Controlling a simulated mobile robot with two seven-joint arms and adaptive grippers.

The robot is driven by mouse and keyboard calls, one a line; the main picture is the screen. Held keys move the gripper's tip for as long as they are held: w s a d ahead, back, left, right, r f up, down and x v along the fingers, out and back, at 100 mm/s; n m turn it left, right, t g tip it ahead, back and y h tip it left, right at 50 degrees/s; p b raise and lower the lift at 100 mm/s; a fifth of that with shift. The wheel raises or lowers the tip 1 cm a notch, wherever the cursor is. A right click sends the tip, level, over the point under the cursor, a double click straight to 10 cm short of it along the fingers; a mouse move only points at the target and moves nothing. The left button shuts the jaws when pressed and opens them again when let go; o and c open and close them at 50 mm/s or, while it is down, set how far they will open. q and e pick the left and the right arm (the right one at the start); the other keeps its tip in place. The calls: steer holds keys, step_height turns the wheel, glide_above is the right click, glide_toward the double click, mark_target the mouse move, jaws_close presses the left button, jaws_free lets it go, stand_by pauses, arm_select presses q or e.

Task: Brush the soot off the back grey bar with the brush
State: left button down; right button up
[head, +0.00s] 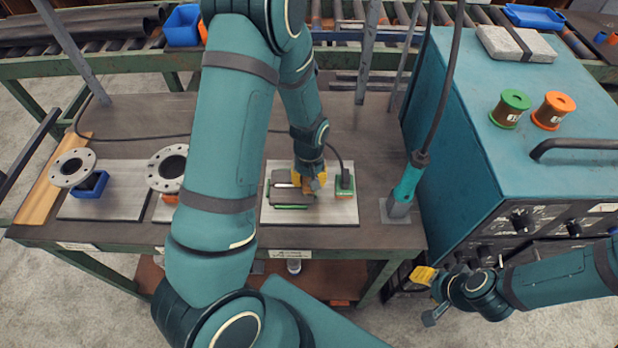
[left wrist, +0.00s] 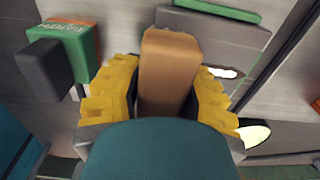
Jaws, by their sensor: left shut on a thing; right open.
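My left gripper (head: 308,178) is over the pale plate (head: 335,211) on the bench in the head view. It is shut on a brown wooden block, the brush handle (left wrist: 168,70), between its yellow pads. The bristles are hidden. Grey bars (head: 287,191) lie beside and partly under the gripper, with a green strip (head: 290,207) along their front. A bright patch shows at the back bar (head: 280,176), largely covered by the gripper; I cannot make out soot or whether the brush touches. My right gripper (head: 431,296) is open and empty, off the bench's front right.
A green earth block (head: 344,186) with a cable stands close right of the gripper. A torch (head: 405,188) stands farther right, beside the teal machine (head: 470,130). Pipe flanges (head: 72,168) are at left. My left arm hides the bench's middle.

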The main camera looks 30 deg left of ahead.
arm_select(q)
steer(key=shift+f+b, duration=0.75)
steer(key=shift+f, duration=0.25)
steer(key=shift+a+r, duration=0.1)
